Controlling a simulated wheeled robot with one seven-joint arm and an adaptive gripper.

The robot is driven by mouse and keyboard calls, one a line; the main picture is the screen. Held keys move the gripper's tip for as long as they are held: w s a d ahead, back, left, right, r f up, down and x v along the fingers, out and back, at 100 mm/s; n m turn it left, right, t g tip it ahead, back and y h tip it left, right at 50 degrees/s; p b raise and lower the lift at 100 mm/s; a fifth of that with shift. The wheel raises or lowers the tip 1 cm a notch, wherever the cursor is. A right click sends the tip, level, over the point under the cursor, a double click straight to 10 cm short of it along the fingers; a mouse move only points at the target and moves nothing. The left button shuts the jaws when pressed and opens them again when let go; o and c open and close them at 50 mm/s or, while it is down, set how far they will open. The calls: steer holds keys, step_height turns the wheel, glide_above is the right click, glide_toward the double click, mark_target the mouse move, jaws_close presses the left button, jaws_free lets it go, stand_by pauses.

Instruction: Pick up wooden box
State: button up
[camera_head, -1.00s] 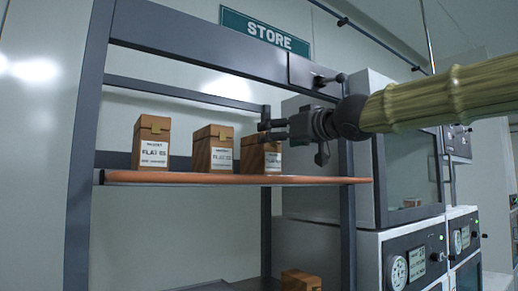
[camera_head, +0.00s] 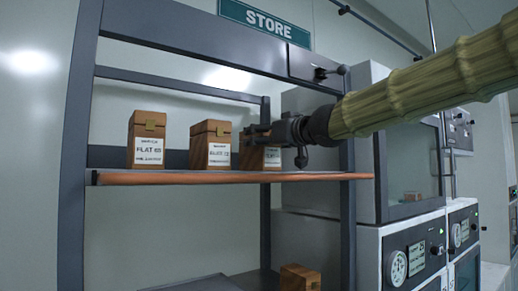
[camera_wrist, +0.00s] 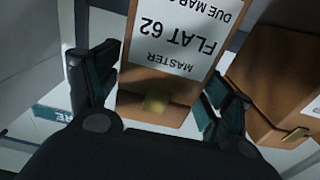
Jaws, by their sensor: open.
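Three wooden boxes with white labels stand upright in a row on the shelf: a left box (camera_head: 146,131), a middle box (camera_head: 211,132) and a right box (camera_head: 268,159). My gripper (camera_head: 250,134) is in front of the right box and hides its upper part. In the wrist view, a wooden box labelled "MASTER FLAT 62" (camera_wrist: 158,85) appears upside down between my two open fingers (camera_wrist: 155,88), with its brass clasp towards me. I cannot tell whether the fingers touch it. Another box (camera_wrist: 270,75) is close beside the right-hand finger.
The shelf (camera_head: 200,177) has an orange front edge, and grey posts (camera_head: 78,160) frame it. Another wooden box (camera_head: 299,278) is lower down. White cabinets with gauges (camera_head: 408,245) stand to the right. A STORE sign (camera_head: 265,23) hangs above.

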steer(key=shift+w+a, duration=0.15)
steer(key=shift+w, duration=0.05)
steer(key=shift+w+a+f, duration=0.1)
steer(key=shift+w+a, duration=0.05)
steer(key=shift+w, duration=0.25)
steer(key=shift+w+a+f, duration=0.1)
steer(key=shift+w, duration=0.3)
steer(key=shift+s+r, duration=0.15)
steer(key=shift+s, duration=0.25)
steer(key=shift+c, duration=0.8)
steer(key=shift+w, duration=0.25)
steer(key=c, duration=1)
steer(key=shift+s, duration=0.1)
steer(key=c, duration=0.3)
